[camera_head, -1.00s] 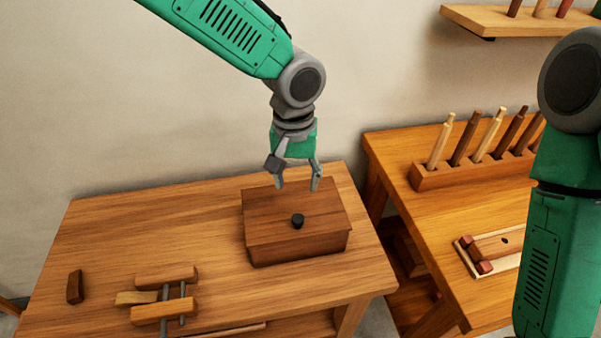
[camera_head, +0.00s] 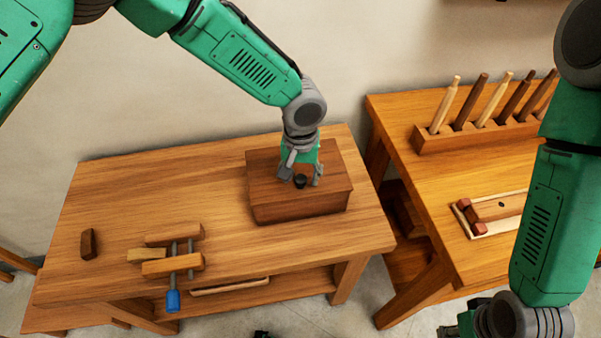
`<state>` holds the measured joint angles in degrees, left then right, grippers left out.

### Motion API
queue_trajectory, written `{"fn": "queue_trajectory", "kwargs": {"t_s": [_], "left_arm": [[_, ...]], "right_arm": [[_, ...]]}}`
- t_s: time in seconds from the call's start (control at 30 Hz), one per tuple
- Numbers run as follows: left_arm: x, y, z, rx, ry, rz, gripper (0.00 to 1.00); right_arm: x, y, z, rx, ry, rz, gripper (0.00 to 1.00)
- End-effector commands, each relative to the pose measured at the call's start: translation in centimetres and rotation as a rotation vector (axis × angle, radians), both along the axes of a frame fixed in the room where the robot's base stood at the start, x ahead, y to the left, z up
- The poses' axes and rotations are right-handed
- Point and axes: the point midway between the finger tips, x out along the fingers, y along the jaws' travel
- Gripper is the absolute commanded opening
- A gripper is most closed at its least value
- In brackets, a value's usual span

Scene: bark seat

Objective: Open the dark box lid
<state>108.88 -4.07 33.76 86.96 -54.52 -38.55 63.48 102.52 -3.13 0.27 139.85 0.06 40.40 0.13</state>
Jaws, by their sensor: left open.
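The dark box (camera_head: 298,206) stands on the wooden table, and its lid (camera_head: 265,175) is closed. A small black knob (camera_head: 300,181) sits on the lid near its front edge. My left gripper (camera_head: 301,178) is open and low over the lid, with one finger on each side of the knob. I cannot tell whether the fingers touch the knob or the lid. My right arm hangs at the right edge, and its gripper (camera_head: 458,325) is partly cut off by the bottom of the view, with its fingers unclear.
A wooden clamp (camera_head: 173,256) with a blue handle and a small dark block (camera_head: 88,244) lie on the table's left part. A second table (camera_head: 440,190) at the right holds a rack of several wooden pegs (camera_head: 485,128) and a tray (camera_head: 480,228). The table between clamp and box is clear.

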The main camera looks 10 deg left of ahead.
Motion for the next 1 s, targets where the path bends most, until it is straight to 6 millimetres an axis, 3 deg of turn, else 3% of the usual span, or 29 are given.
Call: {"fn": "queue_trajectory", "kwargs": {"t_s": [0.27, 0.3, 0.4, 0.43, 0.73, 1.0], "left_arm": [[0.0, 0.0, -0.2, 0.000, -0.001, 0.000, 0.45], [0.0, 0.0, -0.2, 0.000, -0.001, -0.001, 0.42], [0.0, 0.0, -0.2, 0.000, -0.001, -0.001, 0.07], [0.0, 0.0, -0.2, 0.000, -0.001, -0.001, 0.00], [0.2, 0.0, 0.2, -0.008, 0.019, 0.001, 0.00], [1.2, 0.3, 2.1, -0.051, 0.143, 0.005, 0.00]], "right_arm": [[0.0, 0.0, 0.0, 0.000, 0.000, 0.000, 0.40], [0.0, 0.0, 0.0, 0.000, 0.000, 0.000, 0.40], [0.0, 0.0, 0.0, 0.000, 0.000, 0.000, 0.40], [0.0, 0.0, 0.0, 0.000, 0.000, 0.000, 0.40], [0.0, 0.0, 0.3, 0.000, 0.000, 0.000, 0.40], [0.0, 0.0, 1.3, 0.000, 0.000, 0.000, 0.40]]}}
